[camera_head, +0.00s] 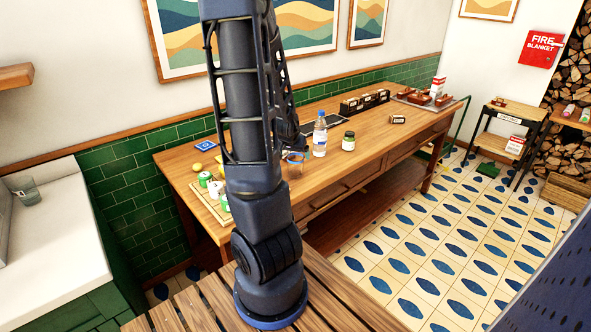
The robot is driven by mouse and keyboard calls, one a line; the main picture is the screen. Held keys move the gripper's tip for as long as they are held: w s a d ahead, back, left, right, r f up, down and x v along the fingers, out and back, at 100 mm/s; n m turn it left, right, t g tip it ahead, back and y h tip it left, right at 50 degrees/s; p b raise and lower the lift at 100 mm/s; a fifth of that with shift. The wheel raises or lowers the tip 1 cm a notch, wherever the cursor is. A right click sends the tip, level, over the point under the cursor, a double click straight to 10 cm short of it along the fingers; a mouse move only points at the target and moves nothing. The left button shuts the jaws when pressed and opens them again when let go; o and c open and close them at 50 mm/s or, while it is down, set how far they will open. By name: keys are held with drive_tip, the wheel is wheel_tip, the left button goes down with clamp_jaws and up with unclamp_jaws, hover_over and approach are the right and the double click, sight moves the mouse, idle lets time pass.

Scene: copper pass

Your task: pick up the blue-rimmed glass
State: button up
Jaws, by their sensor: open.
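The blue-rimmed glass (295,158) stands on the long wooden table, near its front edge. It shows just right of my arm, which hides part of it. My arm rises in front of the table, and its far part comes down behind the near part. My gripper (296,143) shows only as a small dark part close above the glass, mostly hidden by my arm. It is open. I cannot tell whether its fingers are around the rim or apart from it.
Several cans stand on a board (202,202) at the left, by a lemon (197,167). Dark boxes (365,102) and a tray (428,102) are farther right. The tabletop right of the jar is mostly clear.

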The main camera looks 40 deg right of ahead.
drive_tip(key=shift+x, duration=1.3)
drive_tip(key=shift+x, duration=2.45)
drive_tip(key=c, duration=1.2)
drive_tip(key=shift+o, duration=0.2)
drive_tip(key=shift+r, duration=0.1)
wheel_tip(320, 180, up, 10)
